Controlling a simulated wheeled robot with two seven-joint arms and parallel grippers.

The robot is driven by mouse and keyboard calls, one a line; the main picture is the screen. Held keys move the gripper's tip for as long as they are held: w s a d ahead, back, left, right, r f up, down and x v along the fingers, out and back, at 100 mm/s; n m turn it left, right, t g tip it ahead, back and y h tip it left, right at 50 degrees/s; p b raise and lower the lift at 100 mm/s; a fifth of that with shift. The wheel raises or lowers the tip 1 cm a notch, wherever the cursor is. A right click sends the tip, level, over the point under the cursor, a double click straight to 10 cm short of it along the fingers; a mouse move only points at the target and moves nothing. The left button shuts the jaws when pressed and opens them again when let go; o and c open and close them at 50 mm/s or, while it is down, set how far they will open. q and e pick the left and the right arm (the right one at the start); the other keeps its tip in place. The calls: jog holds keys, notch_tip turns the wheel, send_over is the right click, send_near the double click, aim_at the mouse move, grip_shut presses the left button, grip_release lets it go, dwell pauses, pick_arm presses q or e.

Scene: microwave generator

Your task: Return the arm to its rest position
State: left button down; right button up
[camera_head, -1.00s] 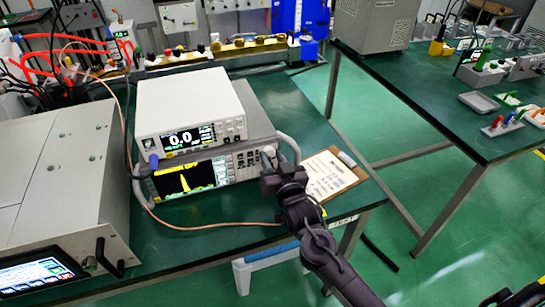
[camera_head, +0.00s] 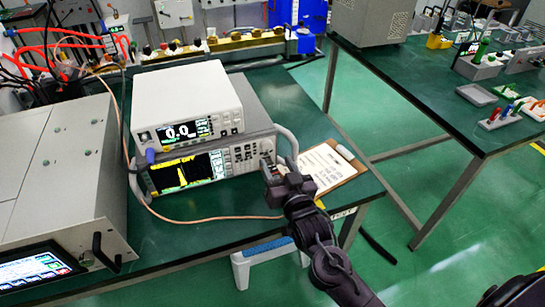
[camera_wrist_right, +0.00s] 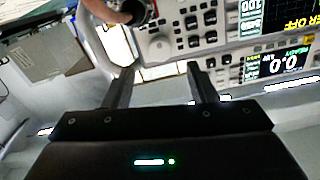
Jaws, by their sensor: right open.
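My right gripper (camera_head: 268,168) is at the right end of the front panel of the lower instrument (camera_head: 200,170), which has a yellow trace on its screen. In the right wrist view its two fingers (camera_wrist_right: 162,85) are spread with nothing between them. A round knob (camera_wrist_right: 135,12) and the instrument's buttons lie beyond the fingertips. The gripper appears apart from the panel. My right arm comes in from the lower right of the head view, over the table's front edge. My left gripper is not in view.
A white meter (camera_head: 185,105) reading 0.0 sits on the lower instrument. A clipboard (camera_head: 328,165) lies to the right. A grey cabinet (camera_head: 60,175) with a touchscreen stands at the left. A cable (camera_head: 215,219) crosses the green table (camera_head: 180,240). A stool (camera_head: 262,256) is below the front edge.

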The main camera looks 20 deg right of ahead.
jog(key=shift+s, duration=1.1)
